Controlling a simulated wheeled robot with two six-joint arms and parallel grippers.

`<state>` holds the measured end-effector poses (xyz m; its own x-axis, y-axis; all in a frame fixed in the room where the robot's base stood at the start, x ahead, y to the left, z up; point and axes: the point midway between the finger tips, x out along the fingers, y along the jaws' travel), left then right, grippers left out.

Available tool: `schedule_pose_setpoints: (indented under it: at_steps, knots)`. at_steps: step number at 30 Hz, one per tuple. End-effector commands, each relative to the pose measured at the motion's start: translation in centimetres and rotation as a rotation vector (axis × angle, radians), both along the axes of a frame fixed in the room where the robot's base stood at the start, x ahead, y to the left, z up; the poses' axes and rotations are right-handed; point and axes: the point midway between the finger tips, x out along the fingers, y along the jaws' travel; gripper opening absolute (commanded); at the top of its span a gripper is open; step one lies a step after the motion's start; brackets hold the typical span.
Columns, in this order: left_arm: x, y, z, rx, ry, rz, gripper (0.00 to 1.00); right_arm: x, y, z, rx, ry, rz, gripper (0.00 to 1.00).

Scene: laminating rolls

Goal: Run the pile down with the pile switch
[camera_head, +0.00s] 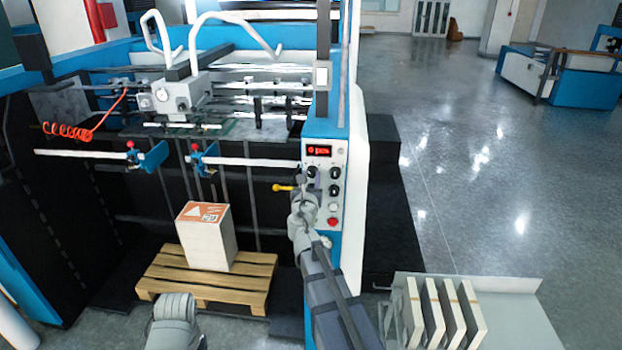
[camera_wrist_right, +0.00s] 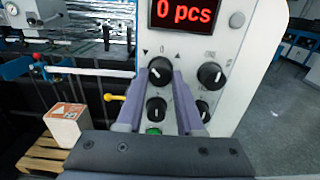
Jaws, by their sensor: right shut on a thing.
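The pile switch (camera_wrist_right: 160,69) is a black knob under a small 0 with an arrow on each side, on the white control panel (camera_head: 340,170). It is upper left in its group of knobs. My right gripper (camera_wrist_right: 164,82) is shut on this knob, its two purple-grey fingers on either side of it. In the head view the right gripper (camera_head: 308,190) reaches up to the panel and covers part of it. The pile (camera_head: 207,240) is a white carton block with an orange printed top, on a wooden pallet (camera_head: 165,278). My left gripper does not show, only a grey part of my left arm.
The red display (camera_wrist_right: 181,13) reads 0 pcs. A yellow-tipped lever (camera_head: 283,187) sits left of the panel, and a red button (camera_head: 332,222) is low on it. A grey table (camera_head: 520,320) with several upright slabs stands at lower right. The floor beyond is open.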

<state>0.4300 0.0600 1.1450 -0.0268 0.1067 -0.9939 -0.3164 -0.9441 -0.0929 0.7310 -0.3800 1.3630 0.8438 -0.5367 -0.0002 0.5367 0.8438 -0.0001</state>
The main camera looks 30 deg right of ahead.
Motion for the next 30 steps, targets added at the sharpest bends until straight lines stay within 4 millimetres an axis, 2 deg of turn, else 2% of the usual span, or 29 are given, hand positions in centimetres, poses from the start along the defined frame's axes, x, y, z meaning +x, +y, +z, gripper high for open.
schedule_pose_setpoints:
  at_steps: [14, 30]
  knots:
    - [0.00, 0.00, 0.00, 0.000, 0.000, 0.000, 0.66, 0.00, 0.02, 0.00, 0.080, -0.051, 0.000, 0.00]
    - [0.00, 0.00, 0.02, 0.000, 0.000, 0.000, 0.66, 0.03, 0.08, 0.02, 0.449, -0.286, 0.000, 0.00]
